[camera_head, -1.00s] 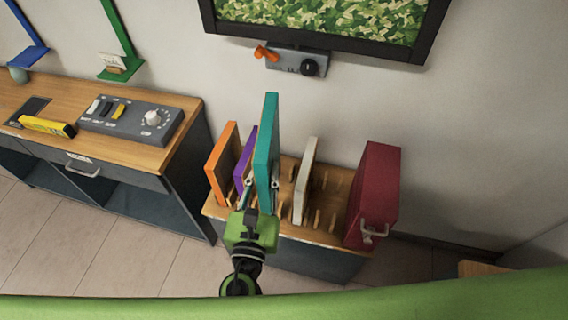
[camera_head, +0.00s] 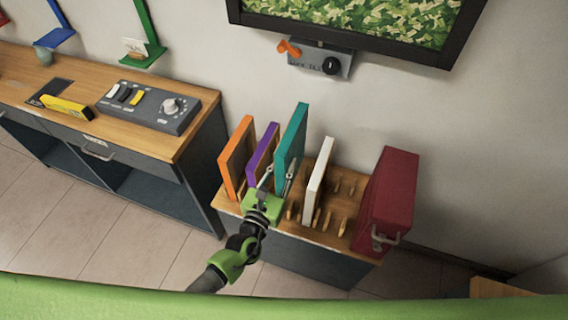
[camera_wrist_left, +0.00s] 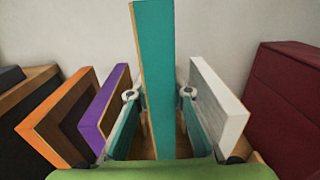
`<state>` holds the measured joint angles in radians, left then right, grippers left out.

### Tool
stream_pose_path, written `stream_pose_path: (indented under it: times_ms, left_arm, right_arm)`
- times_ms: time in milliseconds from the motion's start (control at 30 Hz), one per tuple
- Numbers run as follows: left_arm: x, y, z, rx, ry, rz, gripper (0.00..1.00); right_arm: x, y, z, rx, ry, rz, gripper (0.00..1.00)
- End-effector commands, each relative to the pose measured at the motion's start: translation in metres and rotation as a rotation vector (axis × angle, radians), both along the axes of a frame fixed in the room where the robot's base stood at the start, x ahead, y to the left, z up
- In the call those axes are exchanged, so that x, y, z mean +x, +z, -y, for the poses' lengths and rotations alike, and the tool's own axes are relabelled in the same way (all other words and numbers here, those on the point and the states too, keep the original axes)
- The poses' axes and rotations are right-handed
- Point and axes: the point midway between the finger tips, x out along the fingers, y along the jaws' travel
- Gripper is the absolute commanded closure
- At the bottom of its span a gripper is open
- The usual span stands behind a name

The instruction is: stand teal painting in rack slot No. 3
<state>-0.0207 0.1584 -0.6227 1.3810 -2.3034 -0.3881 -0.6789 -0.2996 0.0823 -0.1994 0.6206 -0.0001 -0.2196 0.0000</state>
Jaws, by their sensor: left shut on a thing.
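The teal painting (camera_head: 291,146) is upright in the rack's row, between the purple painting (camera_head: 262,150) and the white painting (camera_head: 318,180). My left gripper (camera_head: 277,176) is shut on the near edge of the teal painting. In the left wrist view the teal painting (camera_wrist_left: 155,75) rises between the two fingers (camera_wrist_left: 158,98). Its lower edge is hidden by my gripper, so I cannot tell whether it touches the rack. The rack (camera_head: 330,250) has a wooden top with pegs. No slot numbers are legible. My right gripper is out of view.
An orange painting (camera_head: 236,158) stands at the rack's left end. A dark red case (camera_head: 388,200) with a handle stands at the right end. Empty pegs lie between white painting and case. A workbench (camera_head: 140,128) with a switch box (camera_head: 150,106) is at left.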

Motion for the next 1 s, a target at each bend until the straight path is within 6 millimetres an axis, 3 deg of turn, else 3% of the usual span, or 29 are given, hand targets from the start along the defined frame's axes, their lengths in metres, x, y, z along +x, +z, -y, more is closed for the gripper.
stream_pose_path:
  times_ms: [1000]
  left_arm:
    - [0.000,-0.072,0.000,0.000,0.001,0.003,1.00]
  right_arm:
    - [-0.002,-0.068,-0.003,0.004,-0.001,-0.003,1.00]
